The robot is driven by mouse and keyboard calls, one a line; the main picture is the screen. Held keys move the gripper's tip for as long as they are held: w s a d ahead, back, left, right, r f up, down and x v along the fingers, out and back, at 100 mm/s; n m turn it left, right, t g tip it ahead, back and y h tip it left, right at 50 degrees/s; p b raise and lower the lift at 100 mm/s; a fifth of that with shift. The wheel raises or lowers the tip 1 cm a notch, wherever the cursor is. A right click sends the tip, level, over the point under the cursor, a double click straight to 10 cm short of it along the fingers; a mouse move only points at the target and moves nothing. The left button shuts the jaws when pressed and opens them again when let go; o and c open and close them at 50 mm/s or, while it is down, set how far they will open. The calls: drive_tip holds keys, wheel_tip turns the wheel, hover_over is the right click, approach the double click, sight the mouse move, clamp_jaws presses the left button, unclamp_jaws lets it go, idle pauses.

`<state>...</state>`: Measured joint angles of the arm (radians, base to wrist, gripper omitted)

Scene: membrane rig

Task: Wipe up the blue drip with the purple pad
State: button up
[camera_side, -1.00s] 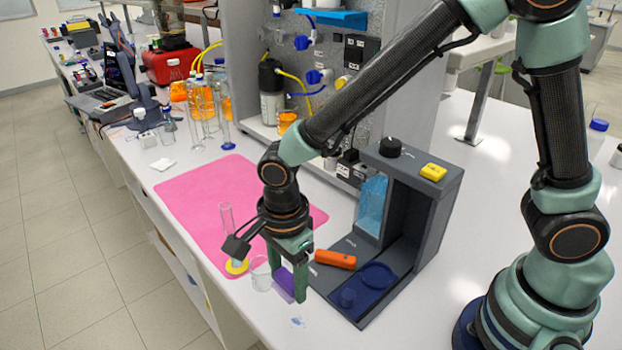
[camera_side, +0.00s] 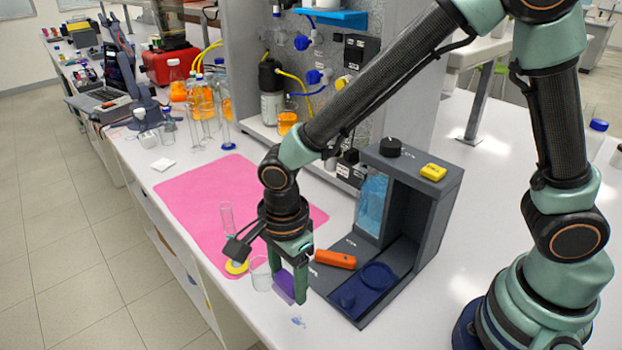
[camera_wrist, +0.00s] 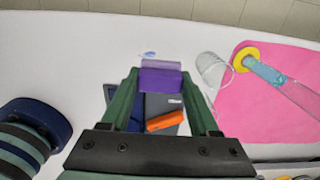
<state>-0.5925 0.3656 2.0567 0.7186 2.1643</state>
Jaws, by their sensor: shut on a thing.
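My gripper (camera_side: 290,282) is shut on the purple pad (camera_side: 285,284) and holds it just above the white bench, left of the dark grey rig. In the wrist view the purple pad (camera_wrist: 160,78) sits between the green fingers. The blue drip (camera_side: 299,322) is a small smear on the bench, in front of the pad and near the bench's front edge.
A clear beaker (camera_side: 261,273) stands close to the left of my gripper.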

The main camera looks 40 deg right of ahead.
sight(290, 313)
wheel_tip(290, 313, down, 7)
drive_tip(key=shift+r, duration=0.2)
drive_tip(key=shift+s+f, duration=0.1)
drive_tip(key=shift+s, duration=0.2)
drive_tip(key=shift+c, duration=0.6)
drive_tip(key=shift+s+f, duration=0.1)
drive_tip(key=shift+s, duration=1.5)
drive_tip(key=shift+w, duration=2)
drive_tip(key=shift+s+r, duration=0.1)
drive_tip(key=shift+r, duration=4)
